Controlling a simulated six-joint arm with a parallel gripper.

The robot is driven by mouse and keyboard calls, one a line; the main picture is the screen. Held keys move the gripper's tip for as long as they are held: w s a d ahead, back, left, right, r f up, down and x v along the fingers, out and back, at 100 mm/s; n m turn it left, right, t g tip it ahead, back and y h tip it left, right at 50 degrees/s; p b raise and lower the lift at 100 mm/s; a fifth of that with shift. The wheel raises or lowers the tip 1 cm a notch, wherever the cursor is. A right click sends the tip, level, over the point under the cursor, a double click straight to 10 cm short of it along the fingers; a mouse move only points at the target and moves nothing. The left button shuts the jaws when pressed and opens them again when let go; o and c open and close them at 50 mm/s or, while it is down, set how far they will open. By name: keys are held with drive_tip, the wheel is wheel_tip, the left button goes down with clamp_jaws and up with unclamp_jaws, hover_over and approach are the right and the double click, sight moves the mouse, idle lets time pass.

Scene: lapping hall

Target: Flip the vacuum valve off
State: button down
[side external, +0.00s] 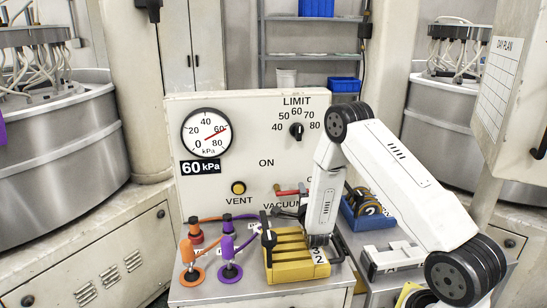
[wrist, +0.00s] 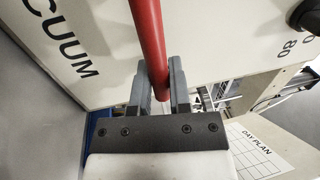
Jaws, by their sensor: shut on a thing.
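The vacuum valve's red lever (side external: 289,192) is on the cream panel, below the ON mark and above the VACUUM label. In the side view it lies roughly level, and my arm hides its right end. In the wrist view the red lever (wrist: 149,40) runs between the two grey fingers of my gripper (wrist: 160,80). My gripper is shut on the lever. In the side view the gripper is mostly hidden by my wrist. A mark right of ON is mostly covered by my arm.
Below the lever stand a yellow slotted block (side external: 292,276) and orange and purple suction cups with hoses (side external: 229,271). A blue bin (side external: 368,212) stands right of my wrist. The gauge (side external: 207,132) reads about 60 kPa. A LIMIT knob (side external: 297,130) sits above.

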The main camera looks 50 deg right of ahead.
drive_tip(key=shift+f, duration=0.2)
idle(0.3)
drive_tip(key=c, duration=0.6)
unclamp_jaws()
drive_tip(key=shift+s+a, duration=0.1)
drive_tip(key=v, duration=0.4)
drive_tip(key=shift+s+a+r, duration=0.15)
drive_tip(key=shift+r, duration=1.55)
drive_tip(key=shift+s+a+r, duration=0.1)
drive_tip(key=shift+r, duration=1.6)
